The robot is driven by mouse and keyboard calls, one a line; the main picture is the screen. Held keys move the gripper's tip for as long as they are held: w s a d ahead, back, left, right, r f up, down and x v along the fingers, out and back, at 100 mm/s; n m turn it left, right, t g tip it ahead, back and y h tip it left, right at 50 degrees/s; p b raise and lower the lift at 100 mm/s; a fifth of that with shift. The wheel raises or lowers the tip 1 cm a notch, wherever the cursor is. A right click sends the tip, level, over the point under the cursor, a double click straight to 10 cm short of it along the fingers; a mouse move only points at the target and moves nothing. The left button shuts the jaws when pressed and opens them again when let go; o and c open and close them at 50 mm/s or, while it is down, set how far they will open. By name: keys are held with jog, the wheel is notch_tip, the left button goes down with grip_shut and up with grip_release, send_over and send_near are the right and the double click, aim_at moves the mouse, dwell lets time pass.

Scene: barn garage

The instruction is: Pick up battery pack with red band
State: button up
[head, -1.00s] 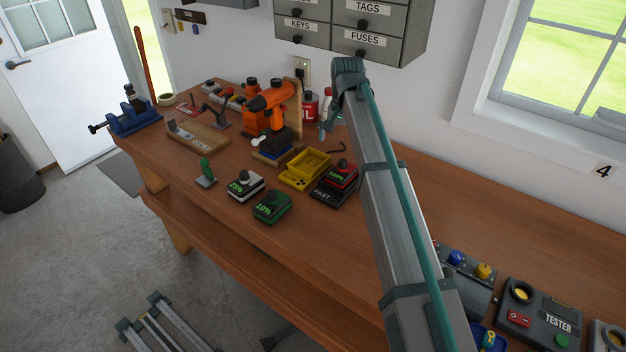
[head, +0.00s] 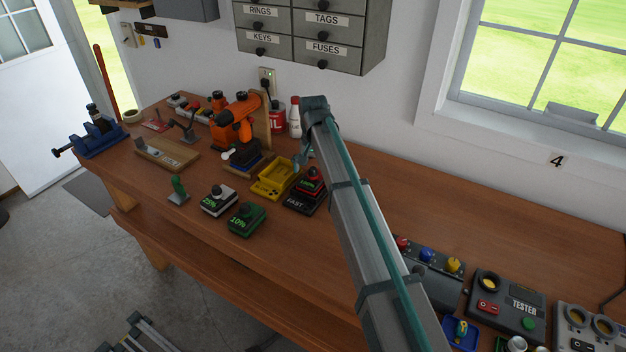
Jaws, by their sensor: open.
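The battery pack with the red band (head: 312,182) is dark with a black knob on top and a green display. It sits on the black charger marked FAST (head: 300,203), in the middle of the bench. My gripper (head: 299,164) hangs from the arm's end just behind and left of this pack, apart from it in the picture. It is small and partly hidden by my arm; its jaws are open and nothing shows in them.
A yellow tray (head: 271,188) stands left of the charger. A white-banded 25% pack (head: 217,203) and a green 10% pack (head: 245,219) stand in front. An orange drill (head: 240,112) is behind. A tester (head: 508,300) is at the right.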

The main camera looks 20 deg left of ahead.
jog(key=shift+f, duration=1.2)
jog(key=c, duration=1.2)
jog(key=shift+c, duration=1.1)
jog(key=shift+r, duration=0.15)
